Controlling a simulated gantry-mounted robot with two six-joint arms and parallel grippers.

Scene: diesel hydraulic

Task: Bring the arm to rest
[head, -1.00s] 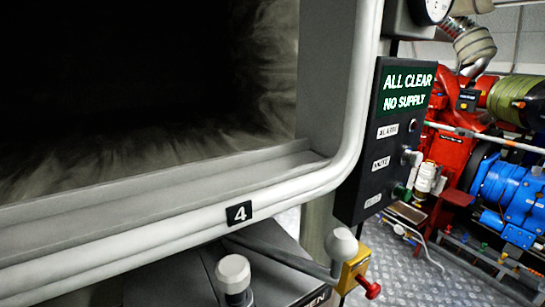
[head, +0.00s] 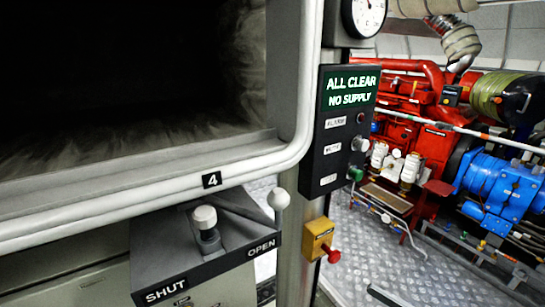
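Neither of my arms nor my grippers show in the head view. A large pale-framed opening (head: 130,205) marked with a black "4" plate fills the left, and its inside is dark. Below it is a dark control box (head: 160,250) labelled SHUT and OPEN, with a white-capped knob (head: 205,222) on top. A lever with a pale ball end (head: 278,199) stands at the box's right edge, near the OPEN label.
A black panel (head: 328,165) reads ALL CLEAR, NO SUPPLY. A yellow box (head: 317,238) with a red handle sits below it. Red machinery (head: 415,125) and a blue machine (head: 500,188) stand right, beyond metal flooring (head: 365,255).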

